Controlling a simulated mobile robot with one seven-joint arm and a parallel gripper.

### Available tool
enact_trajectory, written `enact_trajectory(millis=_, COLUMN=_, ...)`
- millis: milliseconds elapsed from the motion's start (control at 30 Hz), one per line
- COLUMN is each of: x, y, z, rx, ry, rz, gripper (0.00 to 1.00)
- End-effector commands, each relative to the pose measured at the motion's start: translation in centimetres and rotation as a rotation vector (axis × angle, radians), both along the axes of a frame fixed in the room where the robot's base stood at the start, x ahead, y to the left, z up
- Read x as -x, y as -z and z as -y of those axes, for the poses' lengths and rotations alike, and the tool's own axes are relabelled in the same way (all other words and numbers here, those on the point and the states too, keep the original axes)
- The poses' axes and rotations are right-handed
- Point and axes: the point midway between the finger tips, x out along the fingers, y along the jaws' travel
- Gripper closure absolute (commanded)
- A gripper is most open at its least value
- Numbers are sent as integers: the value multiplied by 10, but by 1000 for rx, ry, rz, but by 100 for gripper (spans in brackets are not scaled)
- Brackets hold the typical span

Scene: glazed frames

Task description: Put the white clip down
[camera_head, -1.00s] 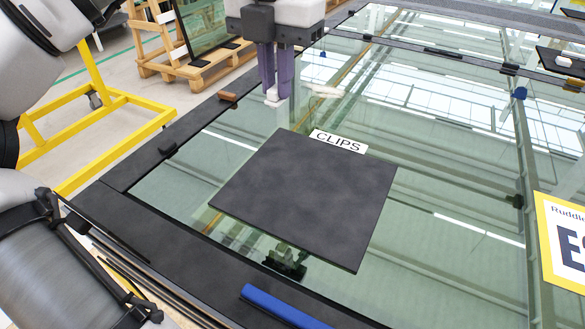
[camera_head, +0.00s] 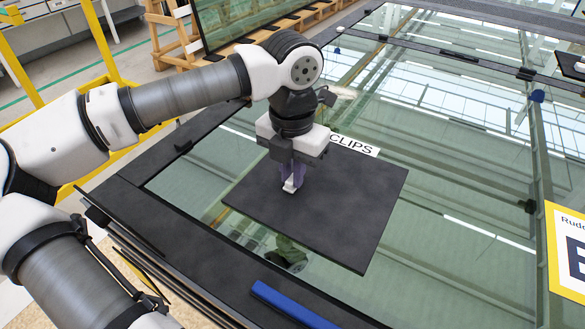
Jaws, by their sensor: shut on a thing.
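My gripper (camera_head: 291,178) is over the left part of the black square mat (camera_head: 340,215), its purple fingers pointing down. It is shut on the white clip (camera_head: 289,186), a small white piece showing at the fingertips. The clip is low over the mat; I cannot tell whether it touches it. The white label reading CLIPS (camera_head: 355,145) lies along the mat's far edge, its left end partly hidden by my gripper.
The mat lies on a large glass pane in a black frame. A blue bar (camera_head: 292,305) lies at the near edge. A yellow-edged sign (camera_head: 570,250) is at the right. Wooden pallets (camera_head: 270,30) stand behind. The mat's right part is clear.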

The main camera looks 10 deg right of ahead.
Motion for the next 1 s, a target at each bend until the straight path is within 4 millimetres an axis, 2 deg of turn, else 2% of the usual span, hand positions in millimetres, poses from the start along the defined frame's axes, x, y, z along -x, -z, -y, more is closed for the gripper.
enact_trajectory(millis=367, x=0, y=6, z=0, rx=1, ry=0, rz=1, gripper=100)
enact_trajectory(millis=400, x=0, y=6, z=0, rx=1, ry=0, rz=1, gripper=87)
enact_trajectory(millis=567, x=0, y=4, z=0, rx=1, ry=0, rz=1, gripper=66)
enact_trajectory(millis=833, x=0, y=4, z=0, rx=1, ry=0, rz=1, gripper=66)
enact_trajectory(millis=1000, x=-1, y=-5, z=0, rx=0, ry=-1, rz=4, gripper=66)
